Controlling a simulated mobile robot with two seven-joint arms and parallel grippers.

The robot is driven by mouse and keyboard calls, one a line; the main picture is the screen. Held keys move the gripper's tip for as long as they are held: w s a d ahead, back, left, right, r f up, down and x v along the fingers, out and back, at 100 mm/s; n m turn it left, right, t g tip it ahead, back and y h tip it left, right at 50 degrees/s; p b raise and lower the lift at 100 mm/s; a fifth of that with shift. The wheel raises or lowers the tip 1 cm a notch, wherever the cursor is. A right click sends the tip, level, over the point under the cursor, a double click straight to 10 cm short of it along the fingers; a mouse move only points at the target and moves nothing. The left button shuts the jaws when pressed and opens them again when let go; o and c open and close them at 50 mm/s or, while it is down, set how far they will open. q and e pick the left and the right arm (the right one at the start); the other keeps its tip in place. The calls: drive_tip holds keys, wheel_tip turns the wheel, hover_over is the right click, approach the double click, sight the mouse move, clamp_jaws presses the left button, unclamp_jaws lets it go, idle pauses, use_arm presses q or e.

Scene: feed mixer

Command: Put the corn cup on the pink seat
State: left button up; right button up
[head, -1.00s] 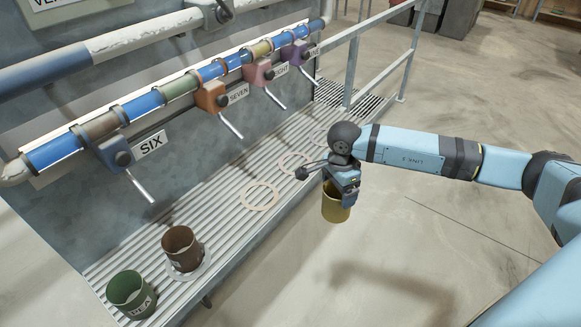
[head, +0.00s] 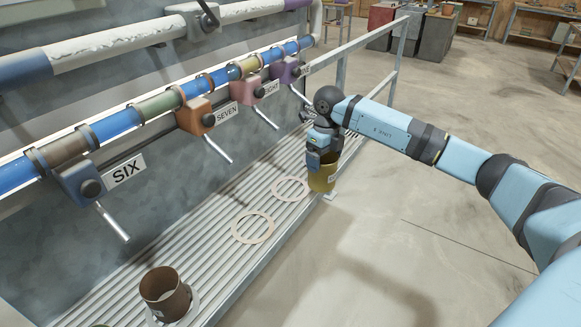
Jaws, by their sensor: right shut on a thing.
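The yellow cup (head: 321,182), which I take to be the corn cup, is held upright in my right gripper (head: 322,160). The gripper is shut on its rim, and only a bit of its label shows. The pink seat (head: 290,189) is a flat, empty ring on the grated shelf, below the pink valve marked EIGHT. The cup appears just right of this ring, by the shelf's front edge. I cannot tell its exact height. My left gripper is out of view.
An empty orange-beige ring (head: 253,227) lies nearer on the grated shelf (head: 200,250). A brown cup (head: 165,295) stands on a ring at the front. Valve handles (head: 218,149) stick out over the shelf. A grey railing (head: 370,50) stands behind my right arm.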

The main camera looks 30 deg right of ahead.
drive_tip(key=w+a, duration=0.4)
drive_tip(key=w, duration=0.6)
wheel_tip(320, 180, down, 7)
drive_tip(key=shift+f, duration=0.1)
drive_tip(key=shift+s+f, duration=0.1)
drive_tip(key=o, duration=0.8)
